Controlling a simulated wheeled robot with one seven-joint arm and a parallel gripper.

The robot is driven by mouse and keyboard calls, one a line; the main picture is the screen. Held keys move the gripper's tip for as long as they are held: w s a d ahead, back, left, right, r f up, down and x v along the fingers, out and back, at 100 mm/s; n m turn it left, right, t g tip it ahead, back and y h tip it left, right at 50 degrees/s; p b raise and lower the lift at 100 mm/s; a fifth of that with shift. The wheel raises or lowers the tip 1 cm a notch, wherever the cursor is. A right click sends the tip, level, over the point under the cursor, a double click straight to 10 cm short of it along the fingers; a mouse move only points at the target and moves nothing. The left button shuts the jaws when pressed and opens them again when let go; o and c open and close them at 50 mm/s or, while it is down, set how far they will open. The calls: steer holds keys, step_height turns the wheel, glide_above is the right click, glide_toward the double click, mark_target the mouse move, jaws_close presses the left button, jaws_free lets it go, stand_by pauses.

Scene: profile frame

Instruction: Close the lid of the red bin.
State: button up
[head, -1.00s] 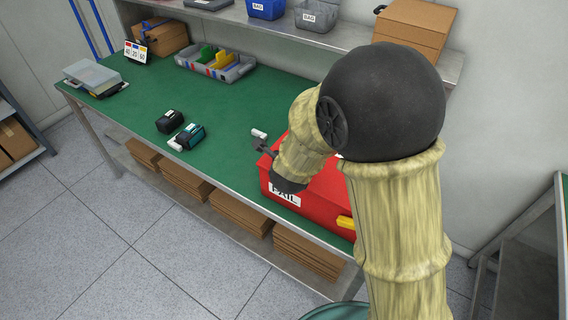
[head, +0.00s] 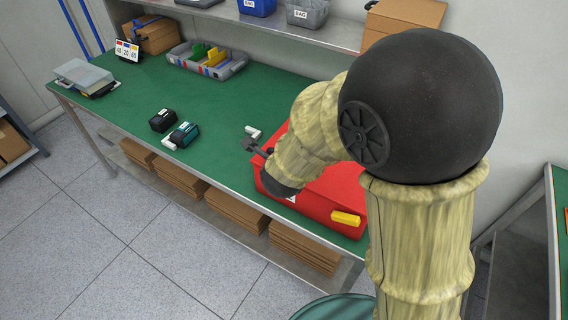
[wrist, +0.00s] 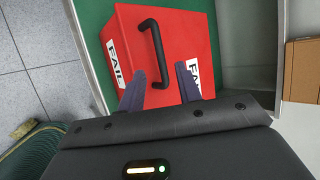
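The red bin (head: 325,190) stands on the green table near its front right, with a yellow latch (head: 346,217) on it. My forearm hides part of it in the head view. In the wrist view the bin (wrist: 190,30) shows a red face with a black handle (wrist: 155,50) and white FAIL labels (wrist: 117,60). I cannot tell how far its lid stands open. My gripper (wrist: 160,75) is open, with its two dark fingers apart near the lower end of the handle. Nothing is held between them, and I cannot tell whether they touch the bin.
Two battery-like blocks (head: 163,120) lie left of the bin. A grey divided tray (head: 205,62) and a clear-lidded box (head: 85,76) are farther left. A shelf (head: 280,28) with bins and a cardboard box (head: 403,20) runs along the back. The table's middle is mostly bare.

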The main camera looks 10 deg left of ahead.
steer(key=p+v, duration=0.3)
steer(key=v, duration=0.9)
steer(key=shift+s, duration=0.15)
steer(key=s+d+f+n+g, duration=0.1)
steer(key=d+f+n+g, duration=0.2)
steer(key=d+n, duration=0.7)
steer(key=s+d+f+n+g+h, duration=0.1)
steer(key=d+f+n+g, duration=0.2)
steer(key=d+n, duration=0.7)
steer(key=shift+s+d+g+h, duration=0.15)
steer(key=shift+d+g+h, duration=0.25)
steer(key=shift+d, duration=0.8)
